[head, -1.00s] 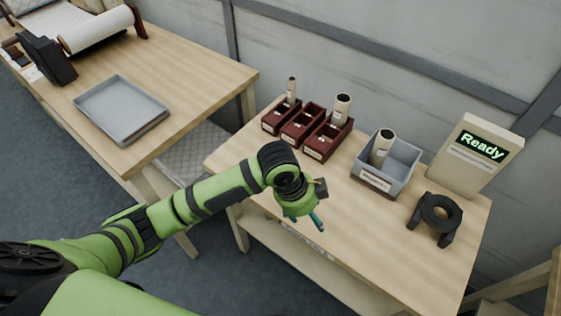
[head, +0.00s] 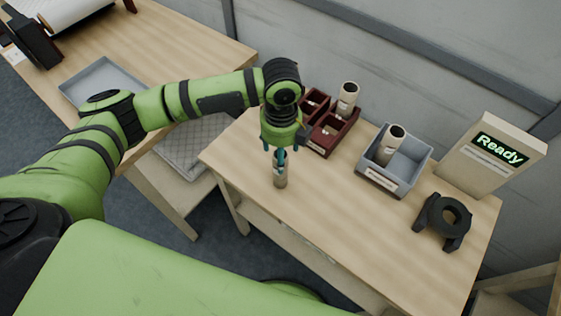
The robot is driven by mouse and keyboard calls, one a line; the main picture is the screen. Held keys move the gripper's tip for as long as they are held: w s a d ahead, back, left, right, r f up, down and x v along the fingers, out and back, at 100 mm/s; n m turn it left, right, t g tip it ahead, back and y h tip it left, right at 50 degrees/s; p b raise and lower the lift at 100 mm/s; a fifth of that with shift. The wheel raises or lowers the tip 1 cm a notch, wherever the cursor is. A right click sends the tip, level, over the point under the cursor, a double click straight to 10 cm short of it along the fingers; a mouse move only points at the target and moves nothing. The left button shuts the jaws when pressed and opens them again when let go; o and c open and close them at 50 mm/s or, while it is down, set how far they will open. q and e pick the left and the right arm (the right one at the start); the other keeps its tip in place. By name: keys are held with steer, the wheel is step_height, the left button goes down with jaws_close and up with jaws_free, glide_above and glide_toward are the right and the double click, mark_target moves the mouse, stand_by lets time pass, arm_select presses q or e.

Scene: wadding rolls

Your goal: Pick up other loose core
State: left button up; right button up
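A loose core (head: 280,177), a small tan tube with a pale band, is upright at the left part of the right-hand table, below my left gripper (head: 276,154). The teal fingertips are at the core's top end and partly cover it. Whether they are shut on it, and whether its foot touches the table, I cannot tell. A wider core (head: 348,96) stands in the right red bin (head: 328,136). Another core (head: 391,146) leans in the grey bin (head: 410,168). My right gripper is not in view.
A black ring-shaped stand (head: 443,222) and a box with a "Ready" display (head: 490,160) are at the table's right. The front middle of this table is clear. A grey tray (head: 88,82) lies on the left table, partly behind my arm.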

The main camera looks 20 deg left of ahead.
mark_target(280, 181)
arm_select(q)
steer(key=f, duration=0.1)
steer(key=f+p, duration=0.1)
steer(key=f, duration=0.3)
steer(key=shift+s+p, duration=0.25)
steer(key=shift+p, duration=0.05)
steer(key=c, duration=1.1)
steer(key=shift+c, duration=0.6)
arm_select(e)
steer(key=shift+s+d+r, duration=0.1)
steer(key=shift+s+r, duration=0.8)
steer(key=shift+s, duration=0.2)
